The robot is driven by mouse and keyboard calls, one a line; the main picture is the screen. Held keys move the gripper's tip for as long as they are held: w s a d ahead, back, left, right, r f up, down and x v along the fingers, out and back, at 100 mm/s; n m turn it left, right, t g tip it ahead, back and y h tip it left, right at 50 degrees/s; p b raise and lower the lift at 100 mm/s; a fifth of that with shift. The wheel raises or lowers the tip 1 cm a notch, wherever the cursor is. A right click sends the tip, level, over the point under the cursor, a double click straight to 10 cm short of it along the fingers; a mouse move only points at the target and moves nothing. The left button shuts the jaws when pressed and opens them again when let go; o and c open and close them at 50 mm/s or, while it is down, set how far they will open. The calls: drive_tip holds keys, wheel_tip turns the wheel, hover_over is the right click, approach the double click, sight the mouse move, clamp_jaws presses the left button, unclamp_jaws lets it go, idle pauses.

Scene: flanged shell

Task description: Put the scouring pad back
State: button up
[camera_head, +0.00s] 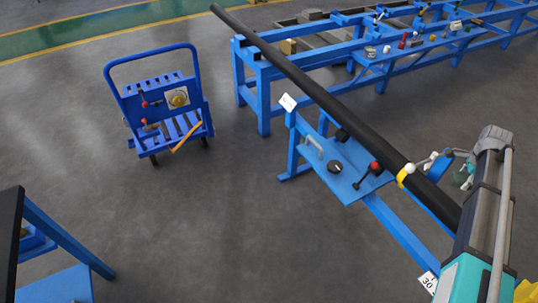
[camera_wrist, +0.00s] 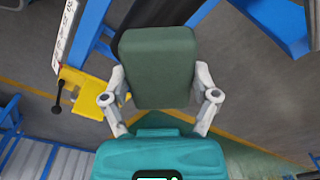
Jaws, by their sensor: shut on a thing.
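The scouring pad (camera_wrist: 160,62) is a dark green block. In the wrist view my gripper (camera_wrist: 160,85) is shut on it, with a grey finger along each side. The pad is upright in that picture and hides what lies straight behind it. In the head view my gripper (camera_head: 463,164) is at the right, by the long black bar. A small green part of the pad (camera_head: 461,178) seems to show there, mostly hidden by the gripper. I cannot tell which place the pad belongs to.
A long black bar (camera_head: 330,103) slopes across blue frames. A blue panel (camera_head: 318,165) beside it carries a knob and a red-balled lever. A blue trolley (camera_head: 165,105) stands left. Several small items lie on the rear blue rack (camera_head: 395,52). Grey floor (camera_head: 215,225) is clear between.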

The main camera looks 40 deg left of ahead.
sight(464, 177)
wheel_tip(464, 177, up, 24)
drive_tip(key=p, duration=2.3)
drive_tip(key=shift+f, duration=0.2)
drive_tip(key=shift+a, duration=0.15)
